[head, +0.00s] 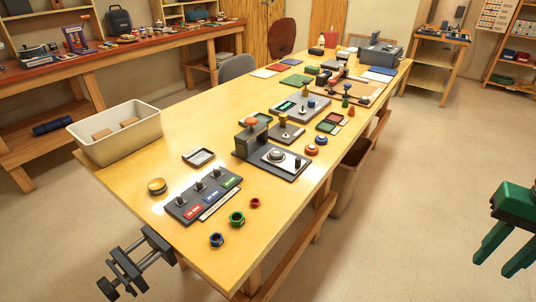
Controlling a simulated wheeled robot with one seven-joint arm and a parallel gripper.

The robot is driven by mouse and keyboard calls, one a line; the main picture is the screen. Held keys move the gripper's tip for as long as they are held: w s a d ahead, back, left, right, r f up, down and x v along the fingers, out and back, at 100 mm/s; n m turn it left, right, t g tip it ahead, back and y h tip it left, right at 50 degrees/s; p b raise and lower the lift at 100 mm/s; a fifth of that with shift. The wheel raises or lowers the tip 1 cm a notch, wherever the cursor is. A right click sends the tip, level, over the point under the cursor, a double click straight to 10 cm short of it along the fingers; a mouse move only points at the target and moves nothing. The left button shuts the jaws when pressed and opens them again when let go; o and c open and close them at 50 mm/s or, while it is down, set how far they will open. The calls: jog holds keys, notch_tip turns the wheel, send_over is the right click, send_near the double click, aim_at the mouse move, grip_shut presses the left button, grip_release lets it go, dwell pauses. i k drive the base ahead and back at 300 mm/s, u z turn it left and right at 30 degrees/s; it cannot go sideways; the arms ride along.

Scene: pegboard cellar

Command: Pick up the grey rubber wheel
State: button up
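I cannot pick out a grey rubber wheel for certain in the head view. A round silver-grey disc (275,155) sits on a dark machine base near the middle of the table (300,220), and I cannot tell whether it is a wheel. A small round dark-rimmed thing with a yellowish middle (157,186) lies near the left front. My gripper (493,267) is green and hangs at the far right, over the floor and well apart from the table. Its two fingers are spread with a gap between them, and nothing shows in it.
A cream bin (117,135) with brown blocks stands at the table's left end. A panel with knobs (204,196), a blue nut (217,240), a green nut (237,218) and a red nut (255,203) lie at the front. A vise (130,275) juts out. Floor at right is clear.

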aim_at(276, 156)
jog(key=i, duration=0.9)
jog(key=z, duration=0.05)
